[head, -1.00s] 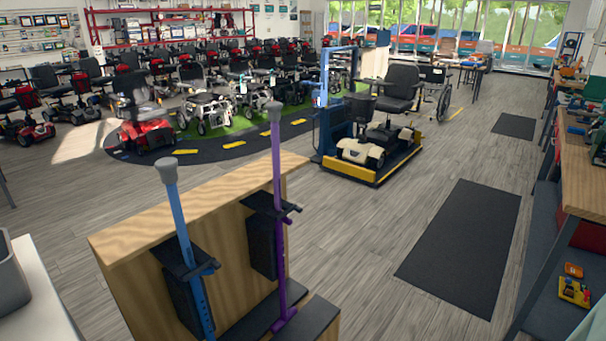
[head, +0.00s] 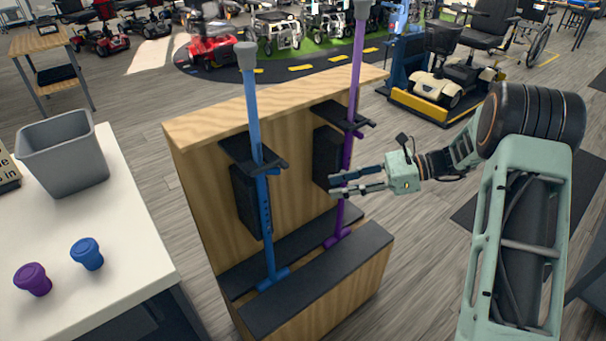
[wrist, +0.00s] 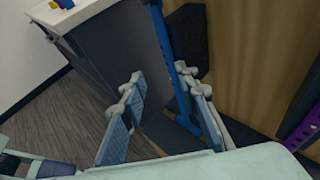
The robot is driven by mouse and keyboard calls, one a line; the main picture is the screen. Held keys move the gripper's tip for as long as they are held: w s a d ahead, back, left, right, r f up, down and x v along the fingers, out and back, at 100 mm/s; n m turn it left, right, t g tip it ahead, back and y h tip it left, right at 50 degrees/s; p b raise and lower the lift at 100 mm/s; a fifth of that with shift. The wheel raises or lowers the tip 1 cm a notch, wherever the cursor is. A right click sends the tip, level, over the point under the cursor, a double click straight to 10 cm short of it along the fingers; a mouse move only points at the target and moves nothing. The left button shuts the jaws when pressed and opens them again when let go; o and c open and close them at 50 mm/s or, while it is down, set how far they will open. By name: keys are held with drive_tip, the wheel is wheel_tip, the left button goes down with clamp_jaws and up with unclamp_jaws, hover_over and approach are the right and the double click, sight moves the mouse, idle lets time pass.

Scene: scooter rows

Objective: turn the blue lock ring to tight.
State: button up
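A blue pole (head: 254,110) with a grey top stands upright against the wooden stand, its foot on the dark ledge. A blue collar with a small side lever (head: 267,168) sits partway up it, just below a black bracket; I take this for the lock ring, though its setting is too small to read. My gripper (head: 333,186) points left, to the right of the blue pole and apart from it, appearing in front of the purple pole (head: 355,75). In the wrist view my gripper (wrist: 165,86) is open and empty, with the blue pole (wrist: 163,42) beyond its fingers.
The wooden stand (head: 205,190) has a dark-topped step (head: 320,280) in front. At left, a white table (head: 120,220) holds a grey bin (head: 62,160), a purple cup-like piece (head: 33,279) and a blue one (head: 87,254). Scooters stand behind; floor is clear between.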

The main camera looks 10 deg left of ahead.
sight(278, 174)
drive_tip(key=a+r+y, duration=0.1)
drive_tip(key=a, duration=0.4)
drive_tip(key=a+r+y, duration=0.1)
drive_tip(key=a, duration=0.4)
drive_tip(key=s+a+r+y, duration=0.1)
drive_tip(key=a, duration=0.4)
drive_tip(key=shift+a+y+b, duration=0.1)
drive_tip(key=shift+y+b, duration=0.25)
drive_tip(key=shift+y, duration=0.05)
clamp_jaws()
